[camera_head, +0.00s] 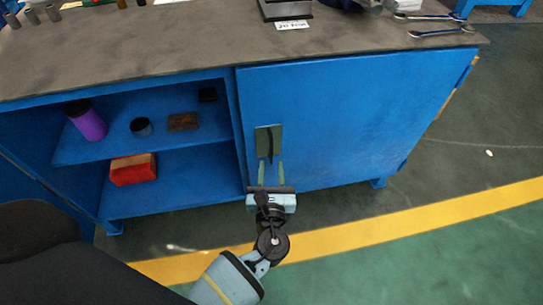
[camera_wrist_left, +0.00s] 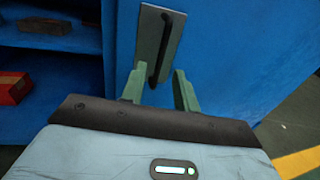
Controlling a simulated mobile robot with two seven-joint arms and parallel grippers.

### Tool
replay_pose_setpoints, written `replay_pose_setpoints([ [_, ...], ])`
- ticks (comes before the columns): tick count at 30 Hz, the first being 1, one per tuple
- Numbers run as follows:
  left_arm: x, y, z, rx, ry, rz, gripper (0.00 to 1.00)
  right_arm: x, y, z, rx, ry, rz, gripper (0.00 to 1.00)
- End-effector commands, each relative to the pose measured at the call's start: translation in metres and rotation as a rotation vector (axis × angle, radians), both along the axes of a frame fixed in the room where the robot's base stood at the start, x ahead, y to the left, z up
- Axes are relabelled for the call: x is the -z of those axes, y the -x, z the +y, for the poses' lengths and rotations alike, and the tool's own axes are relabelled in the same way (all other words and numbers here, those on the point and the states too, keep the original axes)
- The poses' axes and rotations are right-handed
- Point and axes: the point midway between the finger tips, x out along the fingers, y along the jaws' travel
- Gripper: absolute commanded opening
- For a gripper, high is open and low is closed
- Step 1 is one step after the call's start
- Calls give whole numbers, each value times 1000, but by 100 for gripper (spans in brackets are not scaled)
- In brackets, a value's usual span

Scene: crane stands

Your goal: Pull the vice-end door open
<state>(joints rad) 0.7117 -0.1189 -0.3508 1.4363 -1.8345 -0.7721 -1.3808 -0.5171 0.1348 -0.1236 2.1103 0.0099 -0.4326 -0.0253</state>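The blue cabinet door (camera_head: 340,115) is shut on the right half of the workbench. Its dark bar handle on a grey-green plate (camera_head: 276,134) sits near the door's left edge. In the left wrist view the handle (camera_wrist_left: 164,50) stands upright, its lower end reaching between the fingers. My left gripper (camera_head: 270,166) is in front of the handle's lower part, pointing at the door. Its two green fingers (camera_wrist_left: 157,88) are apart, one on each side of the handle's lower end. I cannot tell whether either finger touches it. My right gripper is not in view.
Open shelves left of the door hold a purple can (camera_head: 90,122), a red box (camera_head: 133,169) and small dark items. Wrenches (camera_head: 437,30) and a labelled block (camera_head: 287,10) lie on the bench top (camera_head: 190,42). The floor before the door is clear, with a yellow stripe (camera_head: 400,222).

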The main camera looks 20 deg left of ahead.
Motion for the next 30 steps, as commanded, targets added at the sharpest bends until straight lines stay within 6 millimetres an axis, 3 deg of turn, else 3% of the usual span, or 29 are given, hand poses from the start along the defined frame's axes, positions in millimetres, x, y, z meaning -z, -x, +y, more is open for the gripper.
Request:
replay_pose_setpoints([
  [9, 1, -36, 15, -1, 1, 1, 31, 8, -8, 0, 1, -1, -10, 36],
  [20, 1, -40, 17, 0, 2, 1, 31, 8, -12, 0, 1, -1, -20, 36],
  [27, 1, -40, 17, 0, 2, 1, 0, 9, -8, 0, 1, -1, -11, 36],
  [30, 1, -40, 17, 0, 2, 1, 0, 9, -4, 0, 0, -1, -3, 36],
])
